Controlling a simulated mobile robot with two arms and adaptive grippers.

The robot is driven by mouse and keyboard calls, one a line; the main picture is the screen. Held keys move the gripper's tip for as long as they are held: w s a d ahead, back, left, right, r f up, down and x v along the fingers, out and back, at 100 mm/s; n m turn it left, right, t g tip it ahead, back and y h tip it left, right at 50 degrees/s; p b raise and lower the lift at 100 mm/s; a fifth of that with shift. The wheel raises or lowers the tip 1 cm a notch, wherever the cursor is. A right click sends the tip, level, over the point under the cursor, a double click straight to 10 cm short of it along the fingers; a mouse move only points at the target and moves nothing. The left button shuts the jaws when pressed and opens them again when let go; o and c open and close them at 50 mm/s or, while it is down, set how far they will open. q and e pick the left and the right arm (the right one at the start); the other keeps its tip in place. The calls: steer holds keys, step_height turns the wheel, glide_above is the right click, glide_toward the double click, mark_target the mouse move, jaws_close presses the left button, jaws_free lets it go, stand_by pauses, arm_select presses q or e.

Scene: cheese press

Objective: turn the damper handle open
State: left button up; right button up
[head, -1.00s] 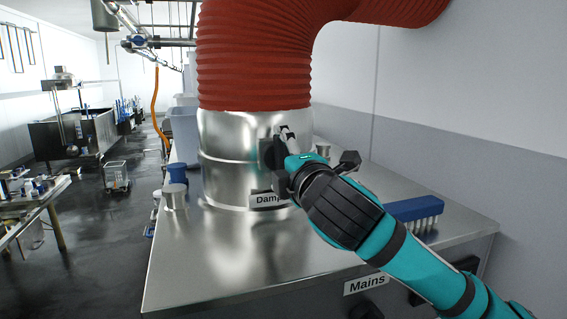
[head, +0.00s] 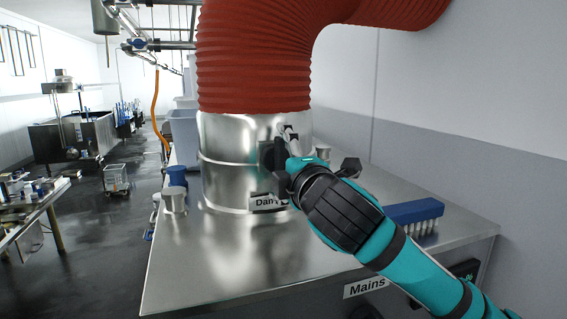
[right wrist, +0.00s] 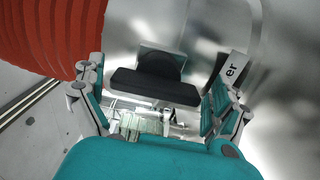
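The damper is a shiny metal duct section (head: 228,165) under a red hose, with a partly covered "Damper" label (head: 264,203). Its dark handle (head: 267,156) is on the duct's right front side, mostly hidden by my gripper in the head view. In the right wrist view the handle is a black bar (right wrist: 155,88) on a grey mount. My right gripper (head: 288,150) is at the handle. Its fingers (right wrist: 155,98) are apart, one near each end of the bar, with slight gaps seeming to show; contact is unclear. My left gripper is not in view.
The red corrugated hose (head: 255,60) rises and bends right above the duct. On the metal counter (head: 220,265) are metal cups (head: 174,199) at left and a blue brush (head: 413,211) at right. A "Mains" label (head: 366,287) is on the front. A wall stands behind.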

steer(key=v, duration=1.2)
